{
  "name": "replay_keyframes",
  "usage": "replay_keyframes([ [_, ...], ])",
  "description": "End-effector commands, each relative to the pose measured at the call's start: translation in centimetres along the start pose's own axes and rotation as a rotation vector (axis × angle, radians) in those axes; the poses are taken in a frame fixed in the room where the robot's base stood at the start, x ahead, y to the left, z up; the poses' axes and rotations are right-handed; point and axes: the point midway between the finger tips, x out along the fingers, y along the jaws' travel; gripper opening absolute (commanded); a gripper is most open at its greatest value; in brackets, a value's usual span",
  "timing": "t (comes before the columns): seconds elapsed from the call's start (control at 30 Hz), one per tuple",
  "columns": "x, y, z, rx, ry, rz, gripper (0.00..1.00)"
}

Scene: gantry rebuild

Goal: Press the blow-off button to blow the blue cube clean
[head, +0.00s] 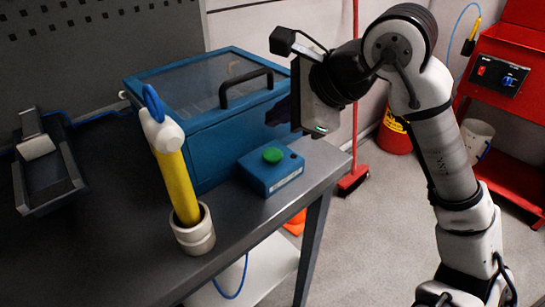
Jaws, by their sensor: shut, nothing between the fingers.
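A green round button (272,155) sits on top of a small blue box (271,180) near the right edge of the grey bench. A larger blue cabinet (225,145) with a clear lid and a black handle stands behind it. I cannot make out a blue cube; the inside of the cabinet is hard to see through the lid. My gripper (281,111) is dark, shut and empty, beside the cabinet's right side, above and apart from the green button. Its fingertips are hard to make out against the cabinet.
A yellow tool with a white head (165,134) stands in a pale round holder (195,237) left of the button box. A dark tray (50,182) lies at far left. A red broom (353,180) and a red cart (508,75) stand beyond the bench.

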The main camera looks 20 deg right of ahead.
Motion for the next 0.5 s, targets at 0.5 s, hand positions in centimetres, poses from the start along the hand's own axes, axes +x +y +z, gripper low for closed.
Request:
replay_keyframes([
  [0.5, 2.9, 2.1, -2.1, -0.001, 0.000, 0.000, 0.00],
])
